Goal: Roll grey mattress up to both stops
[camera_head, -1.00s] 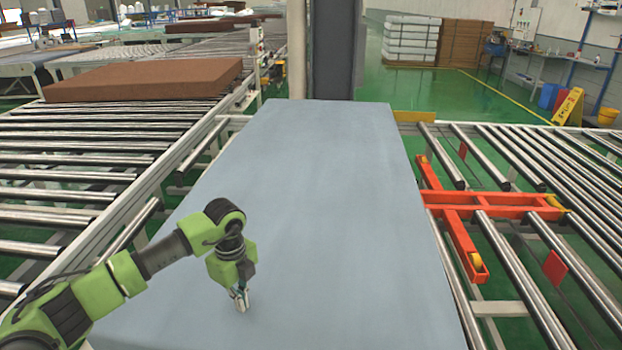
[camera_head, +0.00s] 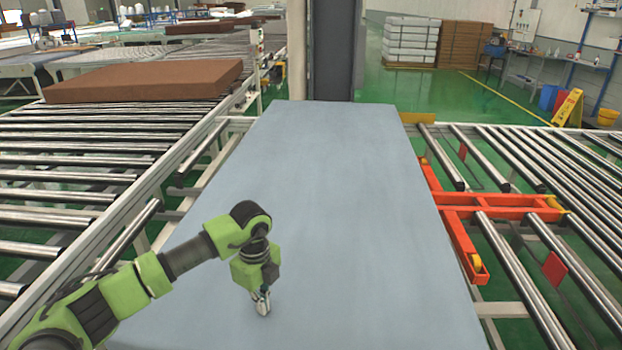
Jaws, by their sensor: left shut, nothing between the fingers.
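The grey mattress (camera_head: 330,190) lies flat on rollers and stretches from the bottom of the head view to the grey column at the back. Its right edge is close beside an orange frame (camera_head: 458,235), which may be one of the stops. A yellow piece (camera_head: 416,117) stands near its far right corner. My left gripper (camera_head: 262,303) is shut and empty, pointing down at the mattress top near its near end. I cannot tell whether the fingertips press on it. My right gripper is not in view.
A roller conveyor (camera_head: 80,165) with a brown mattress (camera_head: 145,80) on it runs along the left. More rollers (camera_head: 540,150) lie to the right. A dark column (camera_head: 334,50) rises behind the grey mattress.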

